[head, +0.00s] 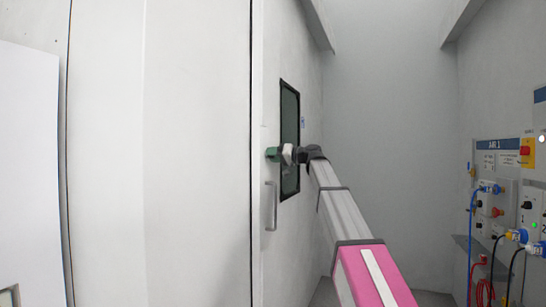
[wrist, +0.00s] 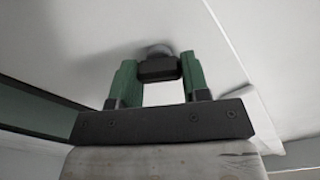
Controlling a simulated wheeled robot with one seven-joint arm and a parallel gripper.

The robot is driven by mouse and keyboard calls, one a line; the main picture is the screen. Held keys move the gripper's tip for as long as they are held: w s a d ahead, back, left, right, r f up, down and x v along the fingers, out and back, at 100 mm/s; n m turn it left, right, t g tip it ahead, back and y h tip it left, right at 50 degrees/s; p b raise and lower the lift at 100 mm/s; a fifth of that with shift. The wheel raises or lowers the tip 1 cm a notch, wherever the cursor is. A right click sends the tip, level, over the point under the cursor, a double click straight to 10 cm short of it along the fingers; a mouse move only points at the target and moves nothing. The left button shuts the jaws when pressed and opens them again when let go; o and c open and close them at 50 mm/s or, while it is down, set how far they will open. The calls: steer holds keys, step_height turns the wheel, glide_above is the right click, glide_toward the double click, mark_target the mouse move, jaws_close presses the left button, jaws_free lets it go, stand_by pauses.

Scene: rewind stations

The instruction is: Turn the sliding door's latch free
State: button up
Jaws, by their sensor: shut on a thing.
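The sliding door (head: 285,60) is a pale panel with a dark-framed window (head: 290,140) and a vertical grey handle (head: 270,205). In the wrist view the latch (wrist: 157,68) is a dark knob on a round grey base against the pale door. My gripper (wrist: 157,72) has green fingers, one on each side of the knob, and is shut on it. In the head view my gripper (head: 273,154) is at the door's left edge, above the handle, and it hides the latch there.
Electrical panels (head: 497,190) with plugs, cables and a red-and-yellow switch (head: 527,152) hang on the right wall. A wide pale wall (head: 190,150) stands left of the door. The grey wall (head: 390,120) behind my arm is bare.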

steer(key=m, duration=0.5)
steer(key=shift+f+m, duration=0.1)
steer(key=shift+m, duration=0.2)
steer(key=m, duration=0.5)
steer(key=shift+f+m, duration=0.1)
steer(key=shift+m, duration=0.2)
steer(key=o, duration=0.9)
steer(key=shift+d, duration=0.15)
steer(key=v, duration=1)
steer(key=shift+s+d, duration=0.1)
steer(key=shift+d, duration=0.2)
